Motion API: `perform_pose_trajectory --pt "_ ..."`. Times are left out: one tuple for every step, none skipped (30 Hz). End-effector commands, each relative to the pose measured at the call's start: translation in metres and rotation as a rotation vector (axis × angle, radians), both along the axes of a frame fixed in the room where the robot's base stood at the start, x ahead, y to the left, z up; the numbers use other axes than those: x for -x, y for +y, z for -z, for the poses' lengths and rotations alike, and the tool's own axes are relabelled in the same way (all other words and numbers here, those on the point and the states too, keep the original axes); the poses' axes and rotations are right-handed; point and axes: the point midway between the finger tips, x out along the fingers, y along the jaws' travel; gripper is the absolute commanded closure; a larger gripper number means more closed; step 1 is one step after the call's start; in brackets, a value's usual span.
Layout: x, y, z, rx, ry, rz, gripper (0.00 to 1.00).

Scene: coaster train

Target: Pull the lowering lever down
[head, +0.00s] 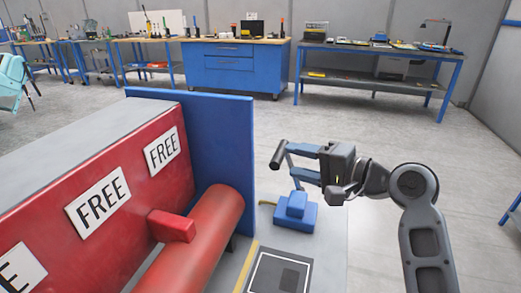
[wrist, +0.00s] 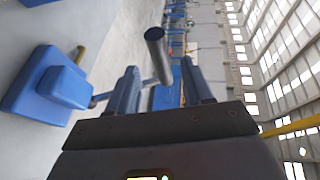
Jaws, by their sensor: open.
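The lowering lever has a blue stepped base (head: 296,210) on a pale grey surface, also at the left of the wrist view (wrist: 50,88). Its dark cylindrical handle (head: 279,154) stands above the base, up and slightly left of it in the head view. In the wrist view the handle (wrist: 157,52) lies between my two fingers, near their tips. My gripper (head: 292,160) is open, its blue-grey fingers pointing left at the handle, with gaps visible beside it in the wrist view (wrist: 161,70). Contact cannot be told. Part of the lever's rod is hidden behind my finger.
A red train car (head: 60,190) with "FREE" signs and a red cylinder (head: 195,245) fills the left. A tall blue panel (head: 228,140) stands left of the lever. A framed dark plate (head: 280,275) lies in front. Workbenches (head: 235,68) line the far wall; open floor lies between.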

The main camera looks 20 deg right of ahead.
Motion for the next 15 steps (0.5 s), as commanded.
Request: perform_pose_trajectory --pt "-0.004 0.003 0.0 0.0 0.0 -0.001 0.49" --pt "-0.007 0.004 0.001 -0.001 -0.001 -0.001 0.49" --pt "-0.011 0.007 0.001 0.0 -0.001 -0.002 0.49" --pt "-0.015 0.01 0.002 0.0 0.0 -0.003 0.49" --pt "-0.019 0.013 0.003 0.0 -0.001 -0.003 0.49" --pt "-0.024 0.016 0.004 0.0 -0.001 -0.003 0.49" --pt "-0.028 0.018 0.006 0.0 0.0 -0.003 0.49" --pt "-0.032 0.02 0.006 0.001 0.0 -0.002 0.49" --pt "-0.038 0.023 0.007 0.001 0.0 -0.001 0.49" --pt "-0.041 0.025 0.008 0.001 0.0 -0.001 0.49" --pt "-0.044 0.028 0.009 0.001 0.0 -0.002 0.49" --pt "-0.049 0.03 0.01 0.001 0.0 -0.002 0.49" --pt "-0.052 0.032 0.01 0.0 -0.001 -0.002 0.49" --pt "-0.054 0.034 0.011 0.0 -0.001 -0.001 0.49" --pt "-0.057 0.035 0.012 0.001 0.0 -0.001 0.49"
